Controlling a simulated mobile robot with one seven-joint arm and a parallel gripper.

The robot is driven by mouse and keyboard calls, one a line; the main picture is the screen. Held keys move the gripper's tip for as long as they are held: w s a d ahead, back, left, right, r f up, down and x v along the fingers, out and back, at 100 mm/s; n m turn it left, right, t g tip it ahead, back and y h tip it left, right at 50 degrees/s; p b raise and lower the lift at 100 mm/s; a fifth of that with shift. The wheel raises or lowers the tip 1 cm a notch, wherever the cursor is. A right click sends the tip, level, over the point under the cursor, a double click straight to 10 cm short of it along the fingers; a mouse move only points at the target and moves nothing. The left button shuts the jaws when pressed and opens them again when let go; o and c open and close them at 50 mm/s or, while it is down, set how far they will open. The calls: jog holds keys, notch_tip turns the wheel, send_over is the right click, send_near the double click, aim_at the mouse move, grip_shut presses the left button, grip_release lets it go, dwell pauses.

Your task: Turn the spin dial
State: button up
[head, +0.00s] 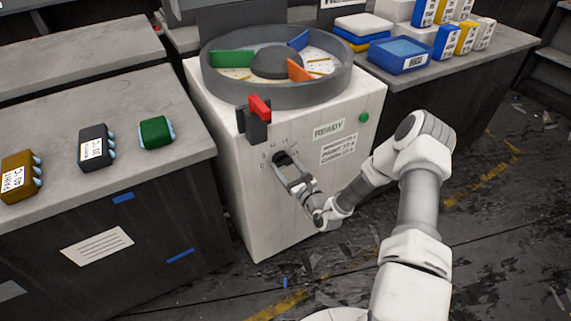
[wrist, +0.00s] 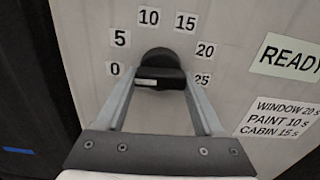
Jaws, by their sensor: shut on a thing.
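The spin dial (wrist: 160,60) is a black knob with a raised bar, on the machine's white front panel. Labels 0, 5, 10, 15, 20 and 25 ring it. A white mark shows on the left part of the bar, on the side of the 0 label (wrist: 115,69). My gripper (wrist: 158,82) is shut on the bar, one finger at each end. In the head view my gripper (head: 294,179) reaches the dial from the lower right and partly hides it.
The white machine (head: 235,185) carries a round grey drum with coloured dividers. A red lever (head: 260,107) sits above the dial. A READY sign (head: 328,129) and a green light (head: 364,118) are right of it. A counter (head: 60,110) with paint packs stands left.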

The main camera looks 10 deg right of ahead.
jog(key=m+p, duration=0.4)
jog(key=m, duration=0.3)
jog(key=shift+s+a+r, duration=0.1)
jog(key=shift+s, duration=0.05)
jog(key=m+p, duration=0.1)
jog(key=m, duration=0.2)
jog(key=shift+m, duration=0.4)
jog(key=shift+a+m+p, duration=0.15)
jog(key=shift+m+p, duration=0.55)
jog(key=shift+m, duration=1.1)
jog(key=o, duration=1.4)
jog(key=p+v, duration=0.2)
jog(key=v, duration=1.5)
jog(key=shift+s, duration=0.2)
jog(key=shift+r, duration=0.1)
